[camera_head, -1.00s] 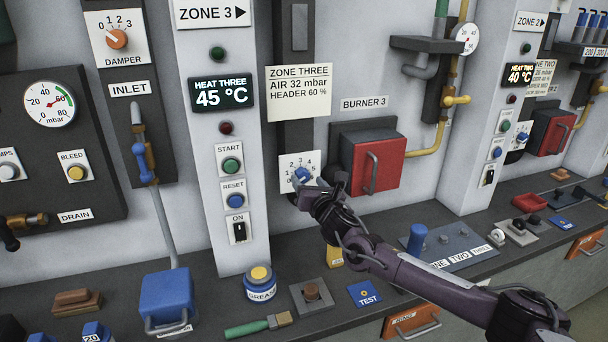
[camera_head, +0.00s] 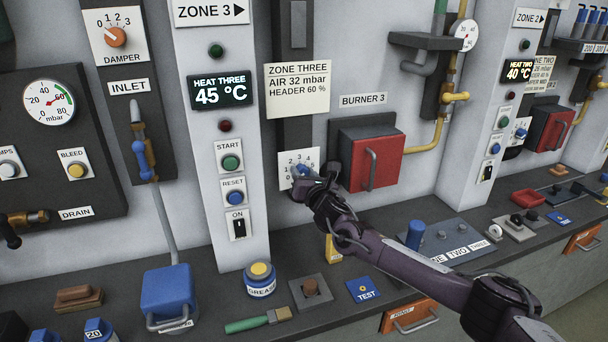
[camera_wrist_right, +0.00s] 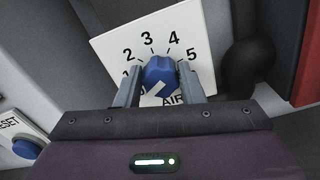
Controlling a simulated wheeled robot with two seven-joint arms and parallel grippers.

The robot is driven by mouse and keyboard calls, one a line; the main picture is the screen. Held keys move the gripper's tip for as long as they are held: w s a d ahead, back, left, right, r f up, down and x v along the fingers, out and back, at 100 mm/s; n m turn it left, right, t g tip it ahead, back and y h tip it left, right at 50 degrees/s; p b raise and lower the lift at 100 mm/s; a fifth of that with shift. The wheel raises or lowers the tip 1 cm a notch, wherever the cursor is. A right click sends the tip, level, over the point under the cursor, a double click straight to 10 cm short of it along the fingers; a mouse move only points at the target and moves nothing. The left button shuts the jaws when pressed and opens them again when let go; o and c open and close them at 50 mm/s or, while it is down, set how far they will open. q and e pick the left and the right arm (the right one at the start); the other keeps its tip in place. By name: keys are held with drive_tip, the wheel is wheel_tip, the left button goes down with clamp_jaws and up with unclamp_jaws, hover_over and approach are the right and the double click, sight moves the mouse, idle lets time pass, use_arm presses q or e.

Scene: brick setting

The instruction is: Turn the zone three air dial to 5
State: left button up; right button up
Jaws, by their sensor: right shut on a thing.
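The zone three air dial is a blue knob (camera_wrist_right: 159,76) on a white plate (camera_wrist_right: 107,50) marked with numbers up to 5 and the word AIR. In the right wrist view its white mark points down and left, towards the low end of the scale. In the head view the knob (camera_head: 301,169) is partly hidden by my right gripper (camera_head: 303,178). My right gripper (camera_wrist_right: 160,87) has one grey finger on each side of the knob and is shut on it. My left gripper is out of view.
A red burner box (camera_head: 372,158) with a handle sits just right of the dial. The zone 3 pillar (camera_head: 218,120) with its buttons stands to the left.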

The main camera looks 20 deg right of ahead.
drive_tip(key=shift+f, duration=0.1)
drive_tip(key=shift+c, duration=0.3)
drive_tip(key=shift+f+m+b, duration=0.1)
drive_tip(key=shift+m+b, duration=0.5)
drive_tip(key=shift+m, duration=0.1)
drive_tip(key=n+b, duration=0.1)
drive_tip(key=n, duration=1)
drive_tip(key=n+b, duration=0.1)
drive_tip(key=n, duration=1)
drive_tip(key=n+b, duration=0.2)
drive_tip(key=n, duration=0.9)
drive_tip(key=shift+a+f+n, duration=0.2)
drive_tip(key=shift+f+n, duration=0.1)
drive_tip(key=shift+n, duration=0.1)
